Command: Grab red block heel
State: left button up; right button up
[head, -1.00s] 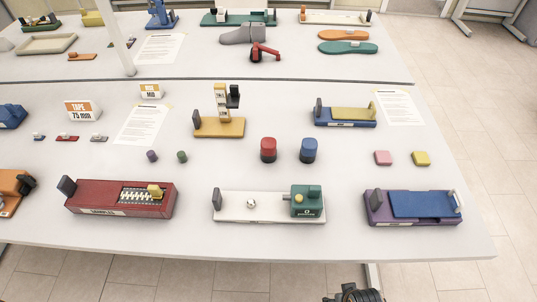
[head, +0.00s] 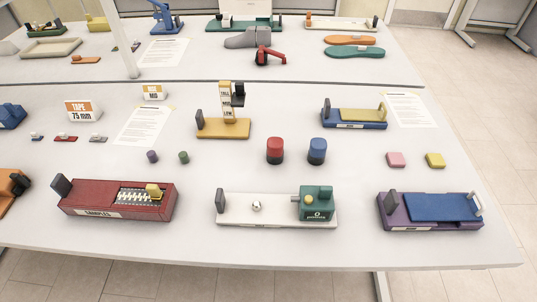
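The red block heel (head: 275,149) stands upright near the middle of the front white table (head: 230,176), a short rounded piece with a dark lower part. A similar blue block heel (head: 317,150) stands just to its right, with a gap between them. Nothing covers the red heel. Neither of my grippers shows in the head view now.
A white device with a green box (head: 317,204) sits in front of the heels. A yellow stand (head: 224,129) is behind left, a blue device (head: 355,115) behind right. A red sample box (head: 100,200) and a purple device (head: 387,216) flank the front edge.

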aim_at(274, 145)
jog(key=k+j+u, duration=0.1)
jog(key=j, duration=0.2)
jog(key=k+j+u, duration=0.25)
jog(key=j, duration=0.35)
jog(key=k+j+u, duration=0.15)
jog(key=j, duration=0.2)
